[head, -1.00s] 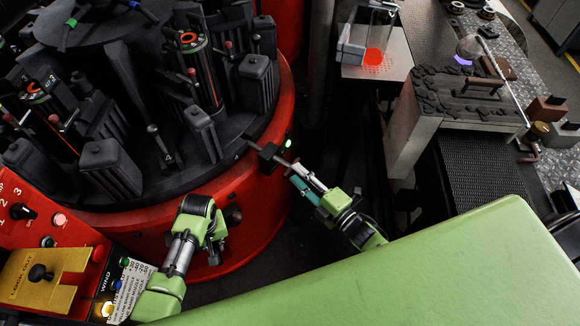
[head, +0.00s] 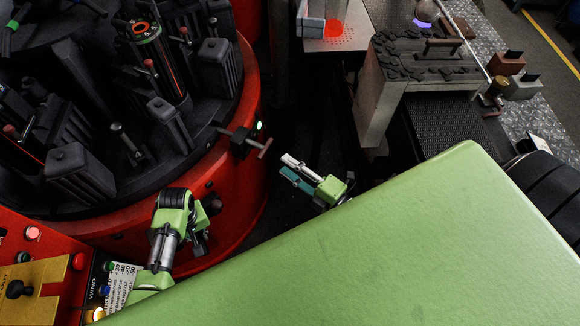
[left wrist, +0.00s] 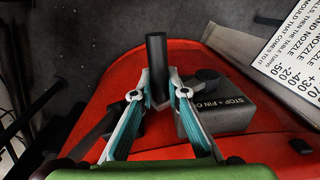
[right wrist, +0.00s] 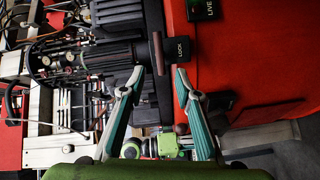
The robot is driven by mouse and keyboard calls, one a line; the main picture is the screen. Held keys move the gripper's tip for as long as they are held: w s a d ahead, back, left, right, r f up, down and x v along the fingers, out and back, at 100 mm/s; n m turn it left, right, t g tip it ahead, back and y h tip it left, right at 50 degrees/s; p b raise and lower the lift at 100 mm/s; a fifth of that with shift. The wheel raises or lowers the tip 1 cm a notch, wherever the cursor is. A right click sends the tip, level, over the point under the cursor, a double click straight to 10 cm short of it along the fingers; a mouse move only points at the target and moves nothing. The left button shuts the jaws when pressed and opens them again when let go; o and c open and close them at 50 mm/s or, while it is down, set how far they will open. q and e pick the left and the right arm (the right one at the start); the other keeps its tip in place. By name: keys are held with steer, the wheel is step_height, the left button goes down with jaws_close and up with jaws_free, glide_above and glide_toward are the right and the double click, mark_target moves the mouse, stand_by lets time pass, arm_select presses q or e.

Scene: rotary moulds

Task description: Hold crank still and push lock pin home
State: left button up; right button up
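The lock pin's T-handle (head: 265,148) sticks out of a dark block (head: 240,142) on the red turntable rim. In the right wrist view the handle (right wrist: 157,52) stands beside the block marked LOCK (right wrist: 190,58). My right gripper (head: 286,166) is open and empty, a short gap out from the handle; its fingertips (right wrist: 160,72) lie either side of the handle's line. My left gripper (head: 203,242) is at the front of the red base. In the left wrist view its fingers (left wrist: 156,85) close around the dark upright crank handle (left wrist: 157,58).
A small green light (head: 258,126) glows by the lock block. A box marked STOP + PIN (left wrist: 222,105) sits beside the crank. My green body covers the lower right. A bench (head: 380,105) stands right of the turntable, with dark free floor between.

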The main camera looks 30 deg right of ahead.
arm_select(q)
steer(key=o, duration=0.5)
step_height(320, 180, up, 12)
steer(key=shift+d, duration=0.45)
stand_by(0.4)
